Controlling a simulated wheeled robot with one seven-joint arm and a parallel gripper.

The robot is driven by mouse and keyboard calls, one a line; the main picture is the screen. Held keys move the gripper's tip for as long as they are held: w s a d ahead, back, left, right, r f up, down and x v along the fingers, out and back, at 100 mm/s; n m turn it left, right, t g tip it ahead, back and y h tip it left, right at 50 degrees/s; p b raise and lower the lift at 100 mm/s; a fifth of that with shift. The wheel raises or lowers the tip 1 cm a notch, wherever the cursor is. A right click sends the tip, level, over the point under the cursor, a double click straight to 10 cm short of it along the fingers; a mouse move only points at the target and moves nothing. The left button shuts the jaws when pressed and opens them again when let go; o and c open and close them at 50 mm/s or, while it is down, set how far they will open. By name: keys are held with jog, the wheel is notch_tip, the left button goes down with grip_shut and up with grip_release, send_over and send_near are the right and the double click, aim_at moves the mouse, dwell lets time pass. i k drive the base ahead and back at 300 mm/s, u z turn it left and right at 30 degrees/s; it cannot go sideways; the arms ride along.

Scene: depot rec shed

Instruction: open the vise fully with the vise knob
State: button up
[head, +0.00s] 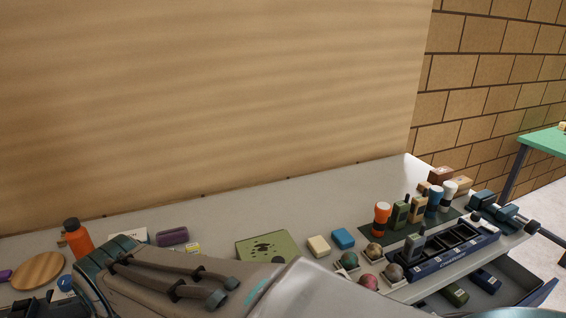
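The vise (506,212) is a small dark blue-teal block-shaped fixture at the right end of the grey bench. A dark round knob (532,227) shows at its right, off the bench end, with a bar running toward the right picture edge. Whether a gap shows between the jaws is too small to tell. My arm fills the lower middle of the head view, well left of the vise. My gripper is not in the picture.
A dark blue rack (455,250) stands just left of the vise. Orange, blue and white-topped items and radios stand on a dark mat (388,235) behind it. An open drawer (520,288) juts out below. A green table (545,139) stands at far right.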

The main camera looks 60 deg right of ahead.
aim_at(532, 228)
jog(key=u, duration=0.35)
jog(key=k, duration=0.7)
jog(key=z, duration=3.8)
jog(key=k, duration=0.2)
jog(key=z, duration=0.9)
jog(key=k, duration=1.1)
jog(key=z, duration=0.85)
jog(key=i, duration=0.95)
jog(key=u, duration=0.05)
